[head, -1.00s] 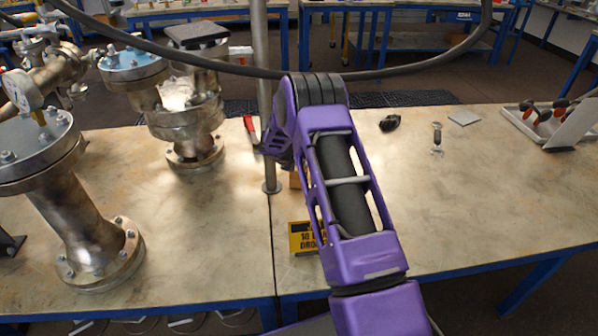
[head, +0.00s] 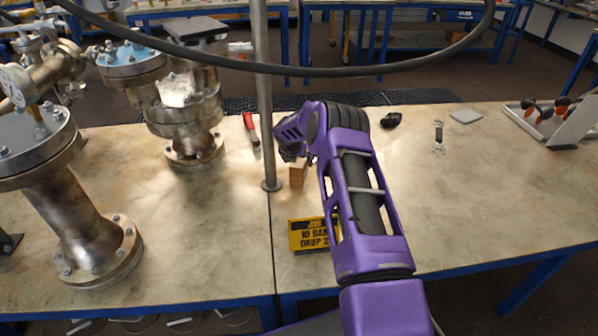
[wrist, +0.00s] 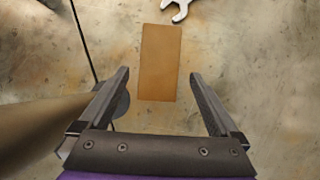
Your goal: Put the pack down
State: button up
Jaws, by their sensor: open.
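A plain brown block (head: 298,173), seemingly the pack, stands on the table just right of the metal post. In the wrist view the brown block (wrist: 160,62) appears as an upright rectangle. My gripper (wrist: 158,76) is open, with one finger to each side of the block's near part in that view. Clear gaps show between block and fingers, and nothing is held. In the head view my gripper (head: 292,150) is above and slightly behind the block, its fingers largely hidden.
The metal post (head: 265,110) stands close left of my gripper. A yellow-black sign (head: 311,234) stands in front. Flanged vessels (head: 190,115) fill the left. A wrench end (wrist: 180,8) lies beyond the block. The table's right middle is clear.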

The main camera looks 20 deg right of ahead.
jog(key=shift+w+r+b+x, duration=0.15)
jog(key=shift+b+x, duration=0.4)
jog(key=shift+x, duration=1.2)
jog(key=shift+w+r+b+x, duration=0.15)
jog(key=shift+b+x, duration=0.4)
jog(key=shift+x, duration=1.15)
jog(key=shift+d, duration=0.15)
grip_shut()
